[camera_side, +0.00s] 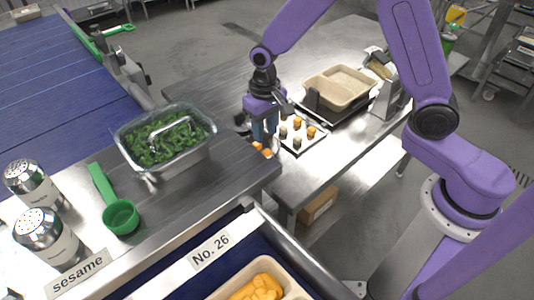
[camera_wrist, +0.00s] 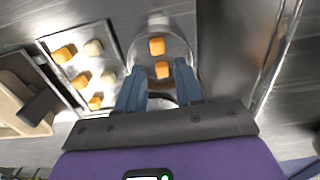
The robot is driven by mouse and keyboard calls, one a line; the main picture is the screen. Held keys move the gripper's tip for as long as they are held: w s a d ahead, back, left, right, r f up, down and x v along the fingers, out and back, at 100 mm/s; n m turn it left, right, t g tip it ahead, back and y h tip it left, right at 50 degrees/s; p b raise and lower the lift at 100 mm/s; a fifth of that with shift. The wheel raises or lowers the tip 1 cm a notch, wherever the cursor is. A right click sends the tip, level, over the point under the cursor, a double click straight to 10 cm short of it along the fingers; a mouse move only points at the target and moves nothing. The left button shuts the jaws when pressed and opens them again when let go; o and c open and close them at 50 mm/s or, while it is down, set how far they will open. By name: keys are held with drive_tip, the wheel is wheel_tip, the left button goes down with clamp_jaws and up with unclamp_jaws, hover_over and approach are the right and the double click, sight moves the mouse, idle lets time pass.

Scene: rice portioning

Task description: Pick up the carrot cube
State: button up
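Orange carrot cubes lie in a round clear bowl (camera_wrist: 178,27) in the wrist view. One cube (camera_wrist: 157,46) is near the bowl's middle and another (camera_wrist: 162,70) is nearer to me, just ahead of my fingertips. More orange shows between my fingers, partly hidden. More orange cubes (camera_wrist: 64,54) and pale cubes (camera_wrist: 93,47) sit on a white tray (camera_wrist: 116,52) to the left. In the side view, orange cubes (camera_side: 262,150) show beside my gripper (camera_side: 264,138), which points down over the bowl. My fingers (camera_wrist: 158,72) are spread apart with no cube visibly clamped.
In the side view, a beige container (camera_side: 341,103) stands behind the white tray (camera_side: 314,146). A steel pan of greens (camera_side: 205,151) is left of my gripper. A green scoop (camera_side: 121,216) and shakers (camera_side: 47,236) stand at the left. A conveyor (camera_side: 50,85) runs behind.

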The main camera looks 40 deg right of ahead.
sight(266, 150)
drive_tip(key=shift+w+d+f, duration=0.1)
drive_tip(key=shift+f, duration=1.65)
drive_tip(key=shift+d+f, duration=0.1)
drive_tip(key=shift+f, duration=1.6)
clamp_jaws()
